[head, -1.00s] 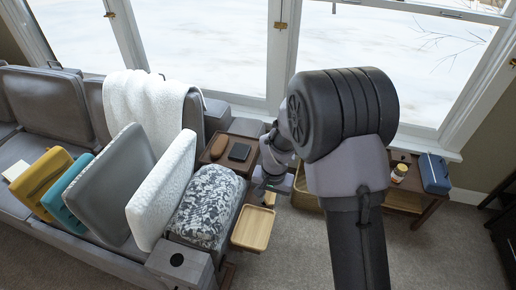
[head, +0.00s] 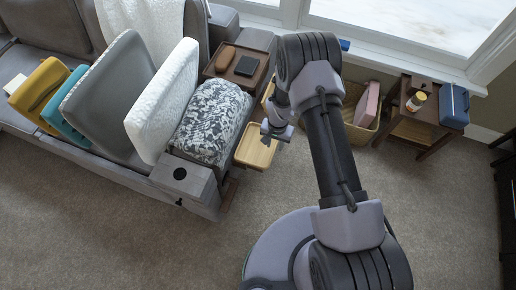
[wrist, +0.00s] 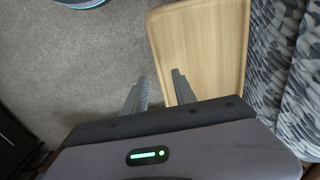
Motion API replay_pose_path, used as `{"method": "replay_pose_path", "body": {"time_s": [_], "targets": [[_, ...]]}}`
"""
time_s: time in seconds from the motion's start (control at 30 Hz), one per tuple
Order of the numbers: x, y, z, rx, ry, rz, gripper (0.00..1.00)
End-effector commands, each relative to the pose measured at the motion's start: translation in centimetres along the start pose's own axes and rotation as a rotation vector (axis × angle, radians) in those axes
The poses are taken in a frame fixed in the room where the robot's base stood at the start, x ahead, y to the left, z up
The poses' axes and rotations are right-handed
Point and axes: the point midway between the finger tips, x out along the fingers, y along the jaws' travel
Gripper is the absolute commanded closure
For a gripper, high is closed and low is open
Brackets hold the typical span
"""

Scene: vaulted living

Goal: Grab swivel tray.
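The swivel tray is a light wooden tray (head: 254,149) with a raised rim, beside the patterned cushion at the sofa's right end. It fills the upper middle of the wrist view (wrist: 205,45). My gripper (head: 272,134) is at the tray's right edge in the head view. In the wrist view my gripper (wrist: 158,75) is open and its two fingers are apart with nothing held. The left finger shows over carpet, the right finger over the tray, and the tray's left edge runs between them. I cannot tell whether the fingers are level with the rim or above it.
The patterned cushion (head: 212,115) sits close to the tray. A dark side table (head: 255,40) with a black item stands behind. A basket (head: 358,135) and another small table (head: 415,125) are at right. Carpet in front is clear.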

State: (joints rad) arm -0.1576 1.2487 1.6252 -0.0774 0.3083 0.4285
Motion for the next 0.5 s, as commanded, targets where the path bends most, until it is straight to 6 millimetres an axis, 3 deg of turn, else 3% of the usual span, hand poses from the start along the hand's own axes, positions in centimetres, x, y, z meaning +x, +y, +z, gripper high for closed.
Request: {"method": "replay_pose_path", "body": {"time_s": [0.03,0.1,0.5], "targets": [[1.7,0.1,0.1,0.000,-0.002,0.001,0.67],[2.7,0.1,0.1,0.000,-0.001,0.001,0.67],[2.6,0.1,0.1,0.000,-0.001,0.001,0.67]]}}
